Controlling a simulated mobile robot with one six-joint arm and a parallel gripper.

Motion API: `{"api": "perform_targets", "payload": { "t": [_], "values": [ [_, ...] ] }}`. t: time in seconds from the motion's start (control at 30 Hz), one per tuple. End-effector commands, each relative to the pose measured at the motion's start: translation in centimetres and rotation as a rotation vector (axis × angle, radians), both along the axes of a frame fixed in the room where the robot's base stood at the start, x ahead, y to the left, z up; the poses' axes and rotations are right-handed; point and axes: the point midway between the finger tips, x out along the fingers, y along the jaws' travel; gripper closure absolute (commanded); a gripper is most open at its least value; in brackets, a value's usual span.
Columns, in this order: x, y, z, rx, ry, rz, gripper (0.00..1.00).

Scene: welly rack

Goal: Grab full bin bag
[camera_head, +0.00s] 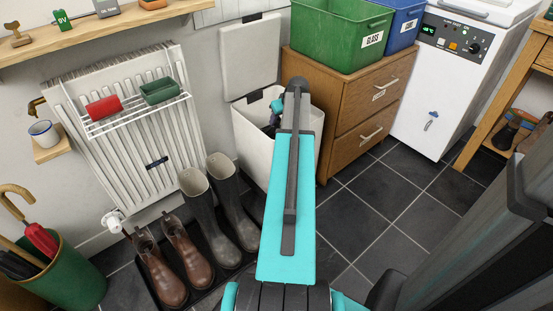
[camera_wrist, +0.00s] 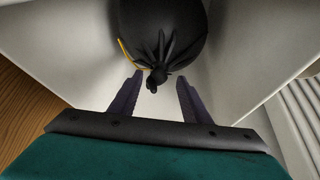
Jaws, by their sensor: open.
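The full bin bag (camera_wrist: 165,35) is black, with a gathered, knotted neck (camera_wrist: 158,78) and a yellow tie at its left. In the wrist view it sits inside the white bin (camera_wrist: 245,75). My gripper (camera_wrist: 160,82) is open, its two dark fingers on either side of and just below the knot. I cannot tell whether either finger touches it. In the head view the white bin (camera_head: 252,142) stands with its lid (camera_head: 250,60) raised against the wall.
A wooden drawer unit (camera_head: 350,115) with a green crate (camera_head: 335,35) and a blue crate (camera_head: 402,22) stands right of the bin. Boots (camera_head: 215,215) stand on a dark tray at the left, below the radiator (camera_head: 130,140). Tiled floor (camera_head: 385,190) is clear at the right.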

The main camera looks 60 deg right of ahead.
Motion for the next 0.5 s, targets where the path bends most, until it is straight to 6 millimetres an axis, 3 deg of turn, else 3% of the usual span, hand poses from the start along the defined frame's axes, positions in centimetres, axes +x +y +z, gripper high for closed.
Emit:
{"api": "perform_targets", "payload": {
  "t": [0.5],
  "values": [
    [0.29, -0.24, -0.71, 0.0, 0.0, -0.001, 0.57]
  ]
}}
